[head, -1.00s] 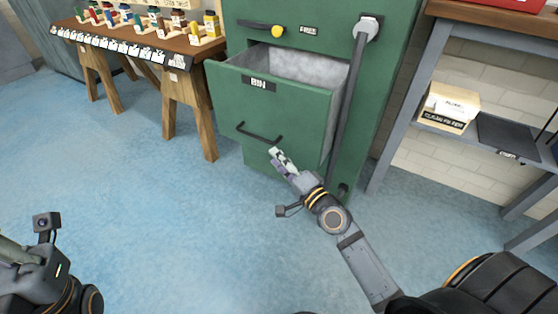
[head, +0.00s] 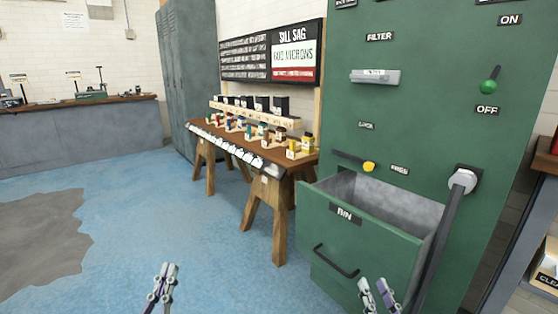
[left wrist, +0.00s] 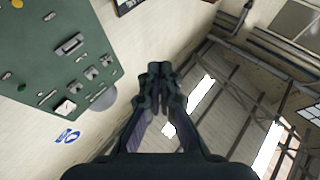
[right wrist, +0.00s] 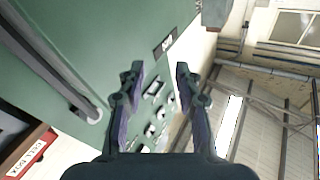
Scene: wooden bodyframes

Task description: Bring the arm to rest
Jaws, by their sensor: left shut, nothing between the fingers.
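My left gripper (head: 168,270) points upward at the bottom of the head view, over the blue floor and apart from everything. In the left wrist view its fingers (left wrist: 160,70) are together and hold nothing. My right gripper (head: 373,286) points upward at the bottom, in front of the green cabinet's drawer in the picture. In the right wrist view its fingers (right wrist: 160,72) stand apart with nothing between them. Both wrist cameras look up past the cabinet to the ceiling. My arms below the grippers are out of view.
The green cabinet (head: 415,120) has its bin drawer (head: 365,240) pulled out, with a dark handle (head: 336,262) and a long lever (head: 440,240) beside it. A wooden trestle table (head: 272,155) with small bottles stands left. A shelf (head: 515,245) is at right. The floor (head: 205,260) at left is open.

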